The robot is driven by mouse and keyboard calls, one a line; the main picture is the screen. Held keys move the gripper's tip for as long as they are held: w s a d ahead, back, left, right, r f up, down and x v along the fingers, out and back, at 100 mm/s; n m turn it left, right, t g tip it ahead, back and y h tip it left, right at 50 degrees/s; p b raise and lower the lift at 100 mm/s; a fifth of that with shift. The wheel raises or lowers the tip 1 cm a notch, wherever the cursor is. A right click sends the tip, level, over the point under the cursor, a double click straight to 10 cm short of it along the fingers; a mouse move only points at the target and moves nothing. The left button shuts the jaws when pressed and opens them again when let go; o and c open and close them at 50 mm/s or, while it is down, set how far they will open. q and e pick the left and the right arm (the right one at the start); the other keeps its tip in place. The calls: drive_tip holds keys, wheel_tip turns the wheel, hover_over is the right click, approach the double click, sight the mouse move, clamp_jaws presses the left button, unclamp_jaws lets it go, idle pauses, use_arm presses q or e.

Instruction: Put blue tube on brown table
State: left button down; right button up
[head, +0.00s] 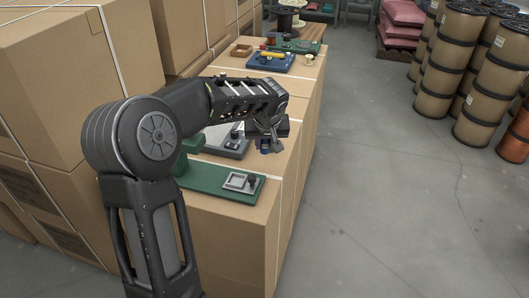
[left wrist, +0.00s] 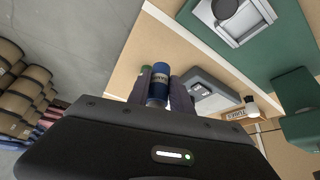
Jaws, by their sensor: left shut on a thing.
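My left gripper (head: 267,143) is over the tan box top, beside the green machine base. It is shut on a small blue tube (head: 265,146), which is mostly hidden by the fingers. My right gripper is not in view.
A green base (head: 215,183) with a grey square fixture lies near. A grey device (head: 226,142) and a blue tray (head: 271,61) stand along the box top. Large cartons (head: 55,80) wall the left.

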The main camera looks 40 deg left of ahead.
use_arm(q)
drive_tip(key=shift+f, duration=2.45)
drive_tip(key=shift+f, duration=0.2)
drive_tip(key=c, duration=1.1)
unclamp_jaws()
drive_tip(key=shift+c, duration=0.2)
drive_tip(key=shift+r, duration=0.1)
drive_tip(key=shift+r, duration=0.3)
drive_tip(key=v, duration=1.1)
drive_tip(key=shift+s+r, duration=0.2)
drive_tip(key=shift+r, duration=0.05)
